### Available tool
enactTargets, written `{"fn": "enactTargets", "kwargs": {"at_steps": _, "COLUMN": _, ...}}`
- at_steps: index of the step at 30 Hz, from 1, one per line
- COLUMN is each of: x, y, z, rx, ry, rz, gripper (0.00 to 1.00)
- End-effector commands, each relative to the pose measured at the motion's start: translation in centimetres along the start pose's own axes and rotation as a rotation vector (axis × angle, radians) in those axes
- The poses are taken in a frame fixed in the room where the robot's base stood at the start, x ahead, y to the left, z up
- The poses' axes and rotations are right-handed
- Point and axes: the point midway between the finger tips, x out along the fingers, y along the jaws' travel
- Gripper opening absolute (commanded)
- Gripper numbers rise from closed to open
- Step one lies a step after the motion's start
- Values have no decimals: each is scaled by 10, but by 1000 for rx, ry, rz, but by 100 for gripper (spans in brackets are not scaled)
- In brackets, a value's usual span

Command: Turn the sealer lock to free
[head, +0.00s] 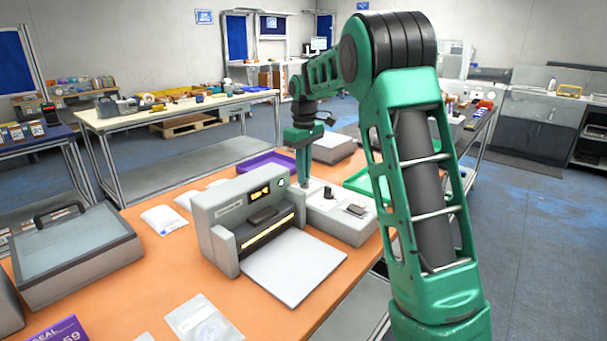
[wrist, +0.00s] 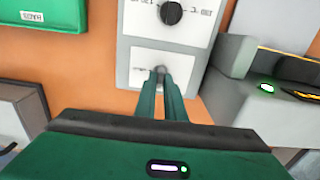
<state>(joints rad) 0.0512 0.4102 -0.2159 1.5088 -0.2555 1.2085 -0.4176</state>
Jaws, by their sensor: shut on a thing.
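The sealer (head: 250,215) is a grey machine with a lit display and a flat white plate in front, on the orange table. Beside it is a pale control box (head: 340,222) with dark controls on top. In the wrist view, the control box (wrist: 122,50) has a black round knob (wrist: 172,12) on its upper panel and a small grey knob (wrist: 160,69) on its lower panel. My gripper (wrist: 160,80) points down at the lower panel, its fingers shut on the grey knob. The fingers hide most of that knob and any marks around it. My gripper (head: 304,182) also shows in the head view.
The sealer's edge (wrist: 237,60) stands close to the right of my gripper in the wrist view. A green tray (wrist: 45,15) lies upper left. In the head view, clear bags (head: 203,318) and a grey case (head: 75,255) are on the table (head: 150,300).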

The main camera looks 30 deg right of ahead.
Motion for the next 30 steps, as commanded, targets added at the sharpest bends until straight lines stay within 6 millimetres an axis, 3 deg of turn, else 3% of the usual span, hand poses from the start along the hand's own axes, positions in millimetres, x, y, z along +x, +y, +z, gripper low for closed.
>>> {"fn": "enactTargets", "kwargs": {"at_steps": 4, "x": -2, "y": 3, "z": -1, "rx": 4, "ry": 8, "rz": 6, "gripper": 0}}
{"fn": "enactTargets", "kwargs": {"at_steps": 5, "x": -2, "y": 3, "z": -1, "rx": 4, "ry": 8, "rz": 6, "gripper": 16}}
{"fn": "enactTargets", "kwargs": {"at_steps": 6, "x": -2, "y": 3, "z": -1, "rx": 4, "ry": 7, "rz": 5, "gripper": 26}}
{"fn": "enactTargets", "kwargs": {"at_steps": 7, "x": -2, "y": 3, "z": -1, "rx": 4, "ry": 6, "rz": 5, "gripper": 28}}
{"fn": "enactTargets", "kwargs": {"at_steps": 19, "x": -8, "y": 2, "z": 0, "rx": 5, "ry": 4, "rz": 3, "gripper": 28}}
{"fn": "enactTargets", "kwargs": {"at_steps": 30, "x": -72, "y": 4, "z": -3, "rx": 5, "ry": 5, "rz": 3, "gripper": 28}}
